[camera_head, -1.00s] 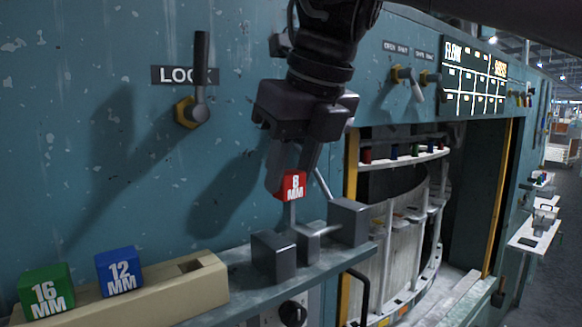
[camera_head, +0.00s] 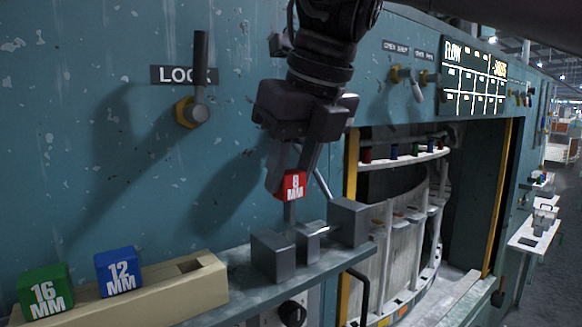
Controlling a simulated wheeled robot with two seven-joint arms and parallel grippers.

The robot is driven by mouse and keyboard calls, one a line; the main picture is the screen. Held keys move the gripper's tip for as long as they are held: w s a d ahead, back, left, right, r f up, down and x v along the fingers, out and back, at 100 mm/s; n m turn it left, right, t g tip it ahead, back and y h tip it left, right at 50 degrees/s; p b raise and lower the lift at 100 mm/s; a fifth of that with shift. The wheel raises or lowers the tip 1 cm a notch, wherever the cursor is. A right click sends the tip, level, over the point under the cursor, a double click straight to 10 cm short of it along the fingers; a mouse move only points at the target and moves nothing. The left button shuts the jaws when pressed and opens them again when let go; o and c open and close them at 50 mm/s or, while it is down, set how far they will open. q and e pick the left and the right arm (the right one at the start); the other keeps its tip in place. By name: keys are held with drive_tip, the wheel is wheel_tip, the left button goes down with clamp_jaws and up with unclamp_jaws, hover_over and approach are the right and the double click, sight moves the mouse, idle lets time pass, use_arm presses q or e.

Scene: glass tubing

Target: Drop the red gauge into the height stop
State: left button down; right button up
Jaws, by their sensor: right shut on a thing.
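The red gauge (camera_head: 292,186), marked 8 MM, is held between the fingers of my right gripper (camera_head: 291,172), which points down. The gripper is shut on it. The height stop (camera_head: 308,243) is a set of grey metal blocks with a thin rod on the shelf. The gauge hangs above these blocks, over the gap near the middle block, with a narrow grey piece showing just below it. I cannot tell whether the gauge touches that piece. My left gripper does not show.
A beige rack (camera_head: 150,291) on the left holds a green 16 MM block (camera_head: 45,291) and a blue 12 MM block (camera_head: 118,272); its right slot is empty. A lever (camera_head: 200,80) marked LOCK is on the teal wall. An opening with a yellow edge (camera_head: 350,185) lies right.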

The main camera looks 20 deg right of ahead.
sight(295, 188)
drive_tip(key=shift+f+b, duration=1.55)
drive_tip(key=shift+f, duration=0.8)
drive_tip(key=o, duration=1.1)
drive_tip(key=shift+c, duration=0.2)
drive_tip(key=shift+r, duration=0.1)
